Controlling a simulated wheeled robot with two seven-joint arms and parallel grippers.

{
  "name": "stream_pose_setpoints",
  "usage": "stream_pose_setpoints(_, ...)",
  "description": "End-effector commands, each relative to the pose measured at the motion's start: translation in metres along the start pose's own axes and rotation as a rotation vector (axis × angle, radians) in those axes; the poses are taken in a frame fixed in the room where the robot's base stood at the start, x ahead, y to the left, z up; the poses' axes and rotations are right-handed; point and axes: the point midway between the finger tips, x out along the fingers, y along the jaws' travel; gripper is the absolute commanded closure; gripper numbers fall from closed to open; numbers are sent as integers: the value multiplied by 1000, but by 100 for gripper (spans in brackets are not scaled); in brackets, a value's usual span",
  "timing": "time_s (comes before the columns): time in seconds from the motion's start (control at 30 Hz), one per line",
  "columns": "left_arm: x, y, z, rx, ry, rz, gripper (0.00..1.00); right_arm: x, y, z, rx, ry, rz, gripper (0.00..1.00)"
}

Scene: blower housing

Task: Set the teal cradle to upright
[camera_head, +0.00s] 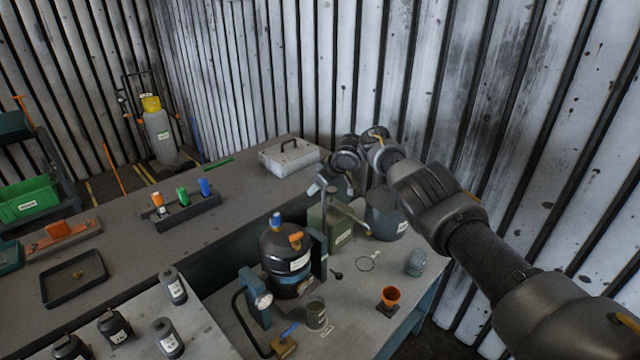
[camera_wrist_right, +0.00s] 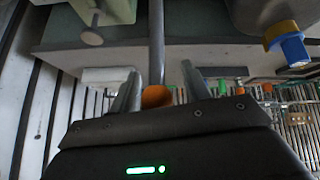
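The teal cradle (camera_head: 319,252) stands on the bench, with one upright on each side of a dark rounded vessel (camera_head: 283,262). The vessel has a white label, a blue cap and an orange fitting on top; it looks close to upright, its exact tilt hard to judge. My right gripper (camera_head: 322,186) is above and behind the cradle, partly hidden by its own wrist. In the right wrist view my right gripper's fingers (camera_wrist_right: 160,92) are apart, with a grey rod (camera_wrist_right: 157,45) ending in an orange tip between them. Contact is unclear. My left gripper is out of view.
A green canister (camera_head: 340,230) and a dark round container (camera_head: 386,214) stand behind the cradle. A grey cup (camera_head: 315,312), an orange cup (camera_head: 390,296) and a ribbed stack (camera_head: 415,263) are in front and right. A rack (camera_head: 183,215) stands left.

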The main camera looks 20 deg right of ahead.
Motion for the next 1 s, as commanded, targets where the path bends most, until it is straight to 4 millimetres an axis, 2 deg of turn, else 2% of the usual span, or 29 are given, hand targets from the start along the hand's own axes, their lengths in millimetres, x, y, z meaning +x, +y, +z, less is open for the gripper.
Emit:
stream_pose_setpoints(0.27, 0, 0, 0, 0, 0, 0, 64, -4, 3, -1, 1, 4, 5, 53)
stream_pose_setpoints(0.47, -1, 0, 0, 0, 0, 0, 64, -16, 5, -2, 1, 9, 6, 53)
stream_pose_setpoints(0.63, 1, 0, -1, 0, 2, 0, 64, -35, 4, 0, -2, 6, 6, 53)
stream_pose_setpoints(1.0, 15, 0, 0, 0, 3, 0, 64, -96, 2, -1, 0, 3, 3, 53)
